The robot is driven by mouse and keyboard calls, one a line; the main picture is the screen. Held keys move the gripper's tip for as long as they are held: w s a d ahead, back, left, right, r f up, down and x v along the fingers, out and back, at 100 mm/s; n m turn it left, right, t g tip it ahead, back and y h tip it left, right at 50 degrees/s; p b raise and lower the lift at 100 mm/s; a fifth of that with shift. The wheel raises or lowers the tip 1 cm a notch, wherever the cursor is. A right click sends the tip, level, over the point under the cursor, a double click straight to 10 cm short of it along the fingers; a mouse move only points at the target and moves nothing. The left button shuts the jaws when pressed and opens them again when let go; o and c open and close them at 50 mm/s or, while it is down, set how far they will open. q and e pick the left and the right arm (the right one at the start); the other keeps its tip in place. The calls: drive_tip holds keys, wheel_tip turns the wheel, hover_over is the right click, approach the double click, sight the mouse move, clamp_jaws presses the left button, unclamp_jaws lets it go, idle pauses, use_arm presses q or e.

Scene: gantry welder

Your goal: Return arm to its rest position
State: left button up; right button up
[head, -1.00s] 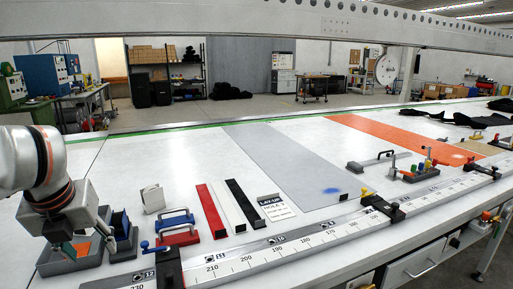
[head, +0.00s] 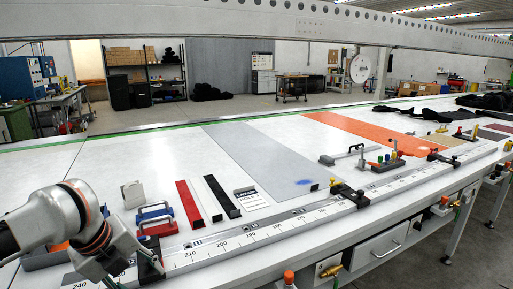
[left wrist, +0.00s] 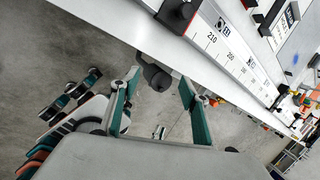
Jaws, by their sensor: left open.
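My left arm comes in at the lower left of the head view. Its gripper (head: 108,278) points down at the near edge of the table, partly cut off by the frame's bottom. In the left wrist view the two green-sided fingers of my left gripper (left wrist: 158,100) stand apart with nothing held between them. The grey floor and the near edge of the white table (left wrist: 110,22) show beyond them. My right gripper is in neither view.
A long ruler rail (head: 265,232) with black clamps (head: 350,196) runs along the table's front. Blue and red handled blocks (head: 155,218), red and black bars (head: 190,204) and a lay-up card (head: 250,198) lie behind it. The grey strip (head: 255,160) is mostly clear.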

use_arm(q)
drive_tip(key=w+d+f+n+t+h, duration=0.3)
drive_tip(key=d+f+n+h, duration=0.2)
drive_tip(key=d+f+n, duration=1)
drive_tip(key=s+a+f+n+t+y, duration=0.1)
drive_tip(key=s+a+f+n+y, duration=0.1)
drive_tip(key=s+f, duration=0.5)
drive_tip(key=s+a+f+n+t+y, duration=0.1)
drive_tip(key=s+a+f+n, duration=0.3)
drive_tip(key=f, duration=0.7)
drive_tip(key=s+a+t, duration=0.1)
drive_tip(key=s+a, duration=0.1)
drive_tip(key=s, duration=0.2)
drive_tip(key=shift+s+f+n+t+y, duration=0.15)
drive_tip(key=shift+f+n+t+y, duration=0.15)
drive_tip(key=shift+f+n+y, duration=0.1)
drive_tip(key=shift+a, duration=0.1)
